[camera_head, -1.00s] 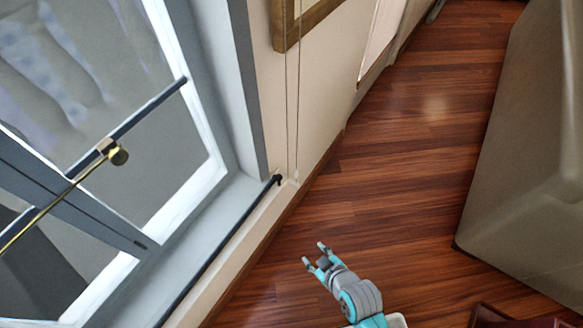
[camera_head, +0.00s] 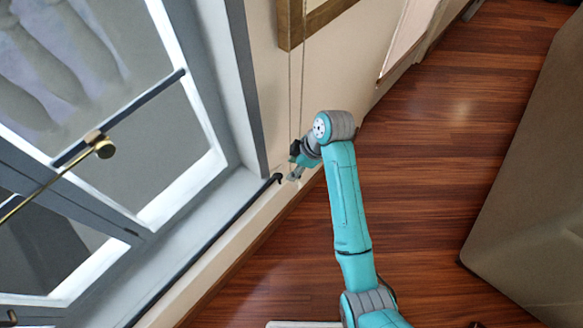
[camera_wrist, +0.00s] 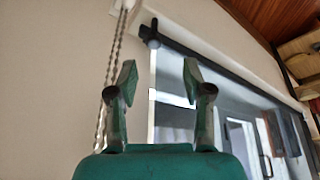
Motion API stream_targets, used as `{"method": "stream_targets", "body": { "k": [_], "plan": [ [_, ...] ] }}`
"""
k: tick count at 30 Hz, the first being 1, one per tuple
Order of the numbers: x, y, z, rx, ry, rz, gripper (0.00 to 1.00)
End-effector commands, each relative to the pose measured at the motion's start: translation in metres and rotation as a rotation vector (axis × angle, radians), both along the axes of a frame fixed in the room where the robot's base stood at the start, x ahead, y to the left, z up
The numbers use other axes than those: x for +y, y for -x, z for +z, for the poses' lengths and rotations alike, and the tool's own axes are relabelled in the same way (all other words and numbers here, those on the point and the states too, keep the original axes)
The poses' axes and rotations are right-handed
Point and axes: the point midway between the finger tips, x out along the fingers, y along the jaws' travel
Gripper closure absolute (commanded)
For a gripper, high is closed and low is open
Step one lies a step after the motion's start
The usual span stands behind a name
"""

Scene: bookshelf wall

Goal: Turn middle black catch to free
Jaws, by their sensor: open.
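My gripper (camera_head: 294,172) is open and empty, beside the wall just right of the window's near corner. In the wrist view both gripper fingers (camera_wrist: 158,82) stand apart, with pale wall and window frame seen between them. A small black hooked fitting (camera_head: 277,180) sits at the end of a dark bar along the window, just left of my gripper. It also shows in the wrist view (camera_wrist: 152,32), above and beyond the fingers. A small dark piece (camera_head: 8,319) is cut off at the lower left edge. I cannot tell which is the middle catch.
The dark bar (camera_head: 215,243) runs along the sill. Window panes with a brass-knobbed rod (camera_head: 103,148) lie left. Thin cords (camera_head: 291,80) hang down the wall beside my gripper, below a wooden frame (camera_head: 318,18).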

Motion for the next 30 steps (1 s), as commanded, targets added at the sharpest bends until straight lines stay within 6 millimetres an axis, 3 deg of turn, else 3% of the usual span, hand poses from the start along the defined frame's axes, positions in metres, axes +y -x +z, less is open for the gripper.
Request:
{"method": "stream_targets", "body": {
  "k": [4,10,24,30],
  "plan": [
    [0.007,-0.010,0.022,0.019,0.008,0.082,0.50],
    [0.011,-0.011,0.023,0.029,0.011,0.112,0.50],
    [0.040,-0.009,-0.047,0.030,0.011,0.110,0.50],
    [0.048,-0.009,-0.066,0.028,0.011,0.108,0.50]
  ]
}}
